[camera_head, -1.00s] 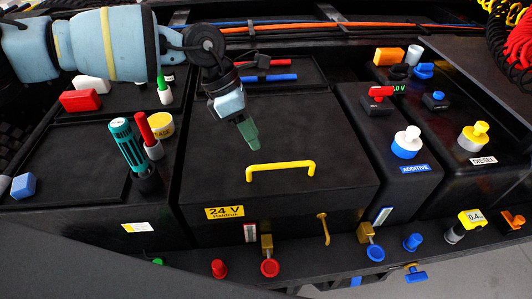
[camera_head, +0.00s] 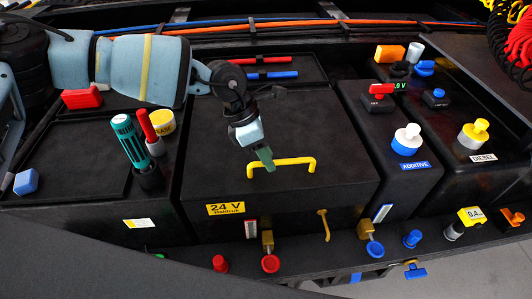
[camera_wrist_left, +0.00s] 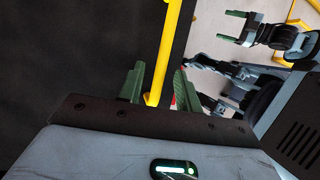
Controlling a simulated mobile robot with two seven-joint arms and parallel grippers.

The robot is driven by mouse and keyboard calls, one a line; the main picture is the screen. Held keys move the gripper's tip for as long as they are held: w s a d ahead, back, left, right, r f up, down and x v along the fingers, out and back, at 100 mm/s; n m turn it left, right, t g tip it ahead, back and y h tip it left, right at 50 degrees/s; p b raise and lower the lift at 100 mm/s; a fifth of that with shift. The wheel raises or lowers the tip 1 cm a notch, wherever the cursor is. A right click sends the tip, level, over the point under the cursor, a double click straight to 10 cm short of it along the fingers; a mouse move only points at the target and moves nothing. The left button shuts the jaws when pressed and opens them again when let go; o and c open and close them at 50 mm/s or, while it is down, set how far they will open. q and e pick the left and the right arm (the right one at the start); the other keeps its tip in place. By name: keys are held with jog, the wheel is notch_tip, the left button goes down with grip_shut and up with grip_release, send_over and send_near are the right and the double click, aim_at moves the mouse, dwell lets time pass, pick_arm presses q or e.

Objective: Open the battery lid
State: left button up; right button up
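The battery lid (camera_head: 235,135) is a flat black panel with a yellow bar handle (camera_head: 294,162) near its front edge and a "24 V" label (camera_head: 225,208) below. It looks closed. My left gripper (camera_head: 267,160) is at the left end of the handle. In the left wrist view the green fingers of this gripper (camera_wrist_left: 158,88) stand apart, with the yellow handle (camera_wrist_left: 168,45) running between them near the left finger. My right gripper (camera_wrist_left: 232,26) shows at the upper right of the left wrist view, its green fingers apart and empty.
Left of the lid stand a green-handled tool (camera_head: 129,141), a red-handled one (camera_head: 149,127) and a yellow tin (camera_head: 162,121). Red and blue bars (camera_head: 270,75) lie behind. Right are the additive cap (camera_head: 407,138) and diesel cap (camera_head: 473,134). A yellow latch (camera_head: 323,224) hangs in front.

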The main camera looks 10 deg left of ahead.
pick_arm(q)
grip_shut()
jog(key=shift+r, duration=0.1)
dwell(0.3)
jog(key=shift+w+a+r, duration=0.1)
jog(key=shift+w+r, duration=0.15)
jog(key=shift+r, duration=0.3)
jog(key=w+a+r+g+b, duration=0.1)
jog(key=w+r, duration=0.3)
jog(key=r, duration=0.4)
jog(key=w+a+r+n+g+h+b, duration=0.1)
jog(key=w+r+b, duration=0.3)
jog(key=r, duration=0.4)
jog(key=shift+w+a+r+g, duration=0.25)
jog(key=shift+w+a+g, duration=0.35)
jog(key=shift+g, duration=0.3)
pick_arm(e)
jog(key=s+f+g, duration=0.1)
jog(key=s+f, duration=0.4)
jog(key=f, duration=0.2)
jog(key=shift+s+a+g, duration=0.3)
jog(key=shift+a, duration=0.1)
